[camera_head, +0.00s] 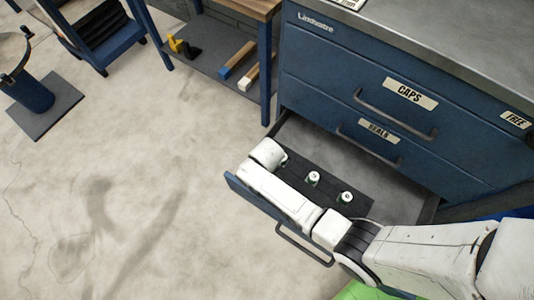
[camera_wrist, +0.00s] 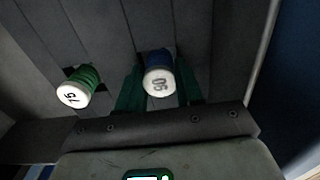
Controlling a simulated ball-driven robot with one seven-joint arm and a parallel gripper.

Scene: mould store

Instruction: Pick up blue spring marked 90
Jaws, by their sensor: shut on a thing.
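The blue spring (camera_wrist: 158,58) stands in the wrist view with its white end cap facing me. The cap carries a two-digit mark that reads as 90 turned upside down. My gripper (camera_wrist: 158,76) has one dark green finger on each side of it and is shut on it. The spring appears to be still among the dark slats of the open drawer (camera_head: 403,203); whether it is lifted cannot be told. In the head view my gripper (camera_head: 272,158) is inside the drawer, and my arm hides the blue spring.
A green spring (camera_wrist: 84,78) with a marked white cap stands left of my gripper in the wrist view. Two green springs, one nearer (camera_head: 346,197) and one farther (camera_head: 313,179), show in the head view. The blue cabinet (camera_head: 335,75) rises behind the drawer.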

